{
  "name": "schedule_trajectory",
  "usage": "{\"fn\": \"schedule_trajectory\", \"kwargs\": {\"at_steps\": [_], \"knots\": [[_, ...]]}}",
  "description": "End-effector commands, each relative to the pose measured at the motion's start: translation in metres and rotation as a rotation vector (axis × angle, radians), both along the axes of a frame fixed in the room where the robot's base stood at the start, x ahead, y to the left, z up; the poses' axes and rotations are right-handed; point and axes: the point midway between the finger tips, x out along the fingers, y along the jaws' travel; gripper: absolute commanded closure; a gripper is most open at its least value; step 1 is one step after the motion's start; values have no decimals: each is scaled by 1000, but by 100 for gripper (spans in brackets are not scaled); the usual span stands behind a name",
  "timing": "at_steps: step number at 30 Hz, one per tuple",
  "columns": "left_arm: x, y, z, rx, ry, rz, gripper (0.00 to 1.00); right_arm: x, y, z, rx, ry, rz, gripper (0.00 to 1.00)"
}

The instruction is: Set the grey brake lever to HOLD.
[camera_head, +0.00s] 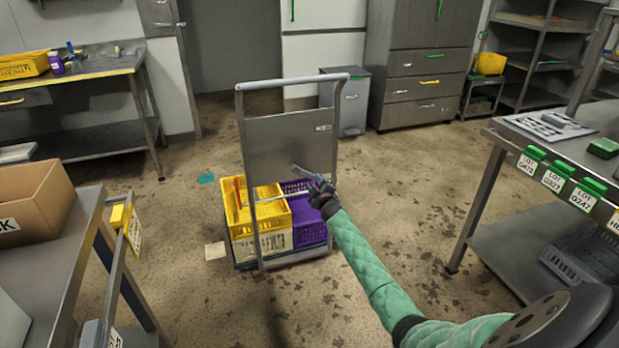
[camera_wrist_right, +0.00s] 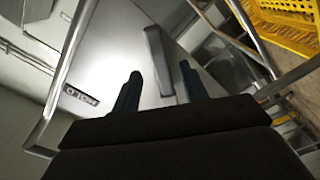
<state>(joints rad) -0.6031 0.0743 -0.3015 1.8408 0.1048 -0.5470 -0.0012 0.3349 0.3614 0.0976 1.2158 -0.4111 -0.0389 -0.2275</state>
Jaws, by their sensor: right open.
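The grey brake lever (camera_head: 303,170) is a short bar at the lower part of the cart's grey panel (camera_head: 285,142). In the right wrist view the lever (camera_wrist_right: 156,52) shows as a grey bar in front of the panel. A label reading HOLD (camera_wrist_right: 80,98) is on the panel there, off to the left and upside down. My right gripper (camera_head: 316,183) is open and close to the lever. In the wrist view its two dark fingers (camera_wrist_right: 160,78) lie either side of the lever's near end; I cannot tell if they touch it. My left gripper is out of view.
The cart carries yellow crates (camera_head: 262,215) and purple crates (camera_head: 308,232) behind its tubular handle frame (camera_head: 252,185). A bench with a cardboard box (camera_head: 35,200) stands left, and a steel table (camera_head: 545,225) right. The floor around the cart is mostly clear.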

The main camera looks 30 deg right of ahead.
Motion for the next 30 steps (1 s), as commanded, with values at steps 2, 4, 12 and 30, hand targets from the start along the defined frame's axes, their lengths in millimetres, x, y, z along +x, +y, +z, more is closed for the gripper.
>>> {"fn": "schedule_trajectory", "kwargs": {"at_steps": [2, 4, 12, 30], "knots": [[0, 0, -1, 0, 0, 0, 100, 11, -2, 0, 1, -1, -1, 56], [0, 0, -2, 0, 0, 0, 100, 19, -5, 0, 2, 0, 0, 56], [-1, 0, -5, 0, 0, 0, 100, 46, -11, 0, 2, 0, -1, 56], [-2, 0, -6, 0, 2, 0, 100, 56, -13, 0, 1, 0, -1, 68]]}}
